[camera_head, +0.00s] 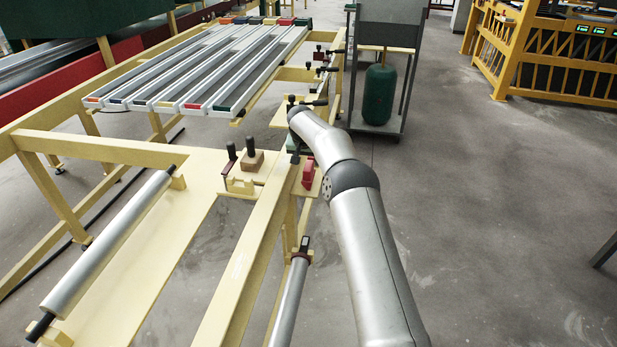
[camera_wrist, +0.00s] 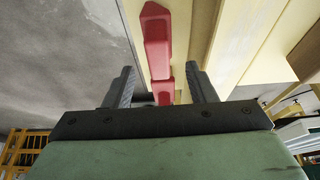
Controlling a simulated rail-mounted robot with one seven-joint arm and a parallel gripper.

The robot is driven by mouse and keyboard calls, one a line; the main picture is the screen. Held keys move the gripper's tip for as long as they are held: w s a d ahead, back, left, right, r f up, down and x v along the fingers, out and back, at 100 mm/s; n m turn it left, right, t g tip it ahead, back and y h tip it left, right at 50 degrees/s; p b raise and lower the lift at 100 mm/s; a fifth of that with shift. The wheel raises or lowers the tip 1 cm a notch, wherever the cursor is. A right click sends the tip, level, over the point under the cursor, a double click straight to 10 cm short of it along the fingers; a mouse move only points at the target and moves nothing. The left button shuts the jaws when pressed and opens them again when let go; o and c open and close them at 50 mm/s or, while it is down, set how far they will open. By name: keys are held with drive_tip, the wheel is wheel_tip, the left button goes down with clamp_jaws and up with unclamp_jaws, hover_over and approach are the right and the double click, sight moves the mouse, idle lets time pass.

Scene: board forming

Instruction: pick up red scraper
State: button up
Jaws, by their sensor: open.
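The red scraper (camera_head: 308,174) is at the right edge of the small yellow shelf by the frame's beam, in the head view. In the wrist view the red scraper (camera_wrist: 157,38) runs lengthwise from the top edge down between the fingers. My gripper (camera_wrist: 160,70) is open, with one dark finger on each side of the scraper's line. I cannot tell how far the fingers are from it or whether they touch it. In the head view my gripper is mostly hidden by my arm.
A brown block with a black handle (camera_head: 252,160) and another black-handled tool (camera_head: 232,155) stand on the shelf to the left. The yellow beam (camera_head: 245,265) runs beside the scraper. A silver roller (camera_head: 290,300) is below. Open floor (camera_head: 500,200) lies to the right.

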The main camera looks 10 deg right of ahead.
sight(308, 166)
drive_tip(key=shift+p+x, duration=1.15)
drive_tip(key=shift+x, duration=1.7)
drive_tip(key=shift+d, duration=0.1)
clamp_jaws()
